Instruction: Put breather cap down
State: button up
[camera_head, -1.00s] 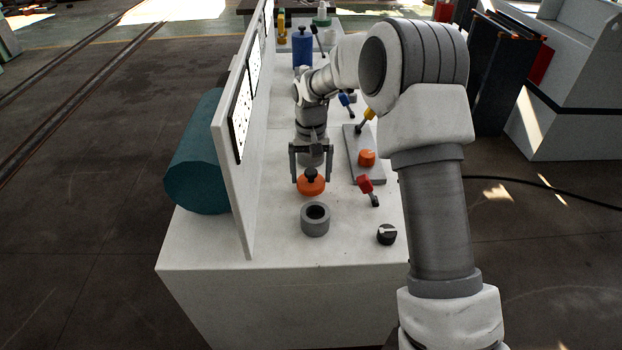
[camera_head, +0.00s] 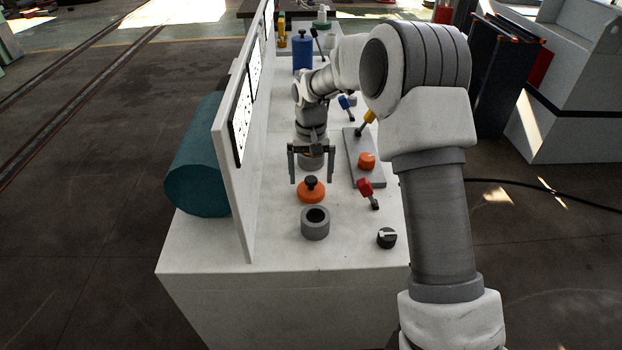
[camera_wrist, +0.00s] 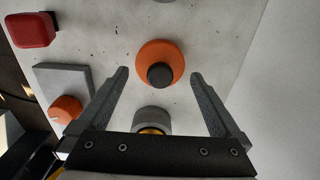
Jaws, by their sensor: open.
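The breather cap, an orange disc with a black knob (camera_head: 311,192), sits upright on the white bench top behind a grey ring (camera_head: 315,223). It also shows in the wrist view (camera_wrist: 178,56), just ahead of the fingertips. My gripper (camera_head: 311,181) is open and empty, above and slightly behind the cap, its fingers clear of it on either side. It also shows in the wrist view (camera_wrist: 160,73). A grey cylinder (camera_wrist: 152,120) stands between the finger bases in that view.
A white upright panel (camera_head: 243,190) borders the left side. A blue bottle (camera_head: 302,52) stands farther back.

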aim_at(312, 179)
jog(key=s+d+r+t+p, duration=0.1)
jog(key=s+d+r, duration=0.15)
jog(key=r, duration=0.65)
jog(key=s+d+r+p, duration=0.1)
jog(key=s+r, duration=0.3)
jog(key=r, duration=0.6)
jog(key=s+d+r+t, duration=0.2)
jog(key=s+d+r, duration=0.1)
jog(key=s, duration=0.5)
jog(key=s+d+r+t, duration=0.1)
jog(key=s+d+r, duration=0.2)
jog(key=s, duration=0.6)
jog(key=s+d+f+t, duration=0.1)
jog(key=s+d+f, duration=0.1)
jog(key=s, duration=0.6)
jog(key=shift+s+f+t, duration=0.3)
jog(key=shift+s+f, duration=0.05)
jog(key=shift+f, duration=0.05)
jog(key=shift+r, duration=0.1)
